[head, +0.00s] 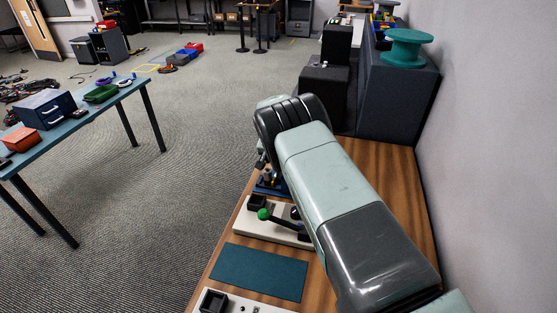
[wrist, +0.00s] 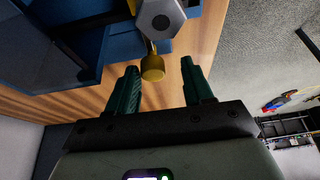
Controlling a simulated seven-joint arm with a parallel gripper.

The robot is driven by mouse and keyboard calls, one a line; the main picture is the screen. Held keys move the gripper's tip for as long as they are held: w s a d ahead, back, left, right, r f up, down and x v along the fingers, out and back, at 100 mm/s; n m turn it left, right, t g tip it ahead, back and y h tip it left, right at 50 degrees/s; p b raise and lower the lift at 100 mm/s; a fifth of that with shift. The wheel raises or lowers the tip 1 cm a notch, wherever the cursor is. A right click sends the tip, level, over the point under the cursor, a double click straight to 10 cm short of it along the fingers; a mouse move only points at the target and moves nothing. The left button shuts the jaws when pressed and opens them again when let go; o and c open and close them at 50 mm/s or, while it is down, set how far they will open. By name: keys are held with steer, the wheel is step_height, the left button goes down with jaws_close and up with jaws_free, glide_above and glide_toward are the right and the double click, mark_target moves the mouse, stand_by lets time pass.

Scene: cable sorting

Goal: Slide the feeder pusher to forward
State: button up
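In the wrist view a brass-coloured knob (wrist: 152,68) on a short stem shows beside a grey hexagonal part (wrist: 160,18); it looks like the pusher's handle. The blue feeder body (wrist: 105,45) lies behind and to the left. My gripper (wrist: 159,67) is open, its two green fingers on either side of the knob in the picture. I cannot tell whether either finger touches it. In the head view only part of the blue feeder (head: 270,184) shows on the wooden bench, beside my arm. My arm hides most of the gripper and the knob there.
A white base with a green-knobbed lever (head: 264,214) stands nearer on the wooden bench (head: 395,185). A dark teal mat (head: 258,272) lies in front of it, clear. A dark block with a green spool (head: 405,48) stands at the back right. A wall closes the right side.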

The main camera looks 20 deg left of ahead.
steer(key=shift+d+r, duration=0.1)
steer(key=v, duration=1)
steer(key=shift+r, duration=0.3)
steer(key=shift+s, duration=0.15)
